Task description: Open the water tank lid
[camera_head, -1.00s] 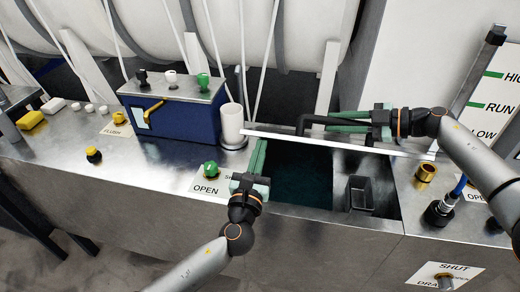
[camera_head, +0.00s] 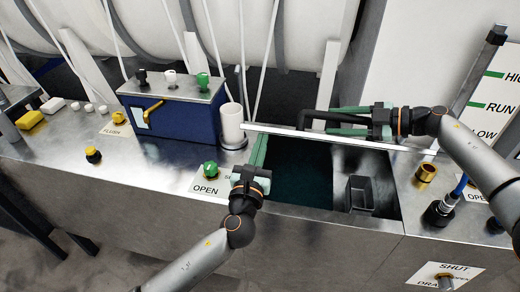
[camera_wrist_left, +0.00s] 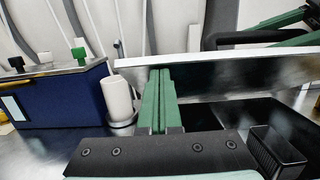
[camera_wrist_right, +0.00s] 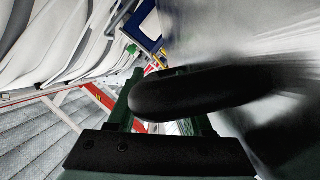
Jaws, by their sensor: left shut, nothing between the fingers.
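The water tank lid (camera_head: 345,140) stands raised nearly on edge behind the open tank (camera_head: 300,175), with dark water showing below. Its black handle (camera_head: 312,119) is on the far side. My right gripper (camera_head: 335,120) is open at the handle, one finger either side of it in the head view. The handle (camera_wrist_right: 200,92) crosses in front of the fingers in the right wrist view. My left gripper (camera_head: 258,152) is shut and empty over the tank's left edge. Its fingertips (camera_wrist_left: 160,72) are close to the near face of the lid (camera_wrist_left: 225,78); I cannot tell whether they touch.
A white cup (camera_head: 232,125) stands left of the lid, beside a blue box (camera_head: 175,122) with knobs. A green knob (camera_head: 210,168) is left of my left gripper.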

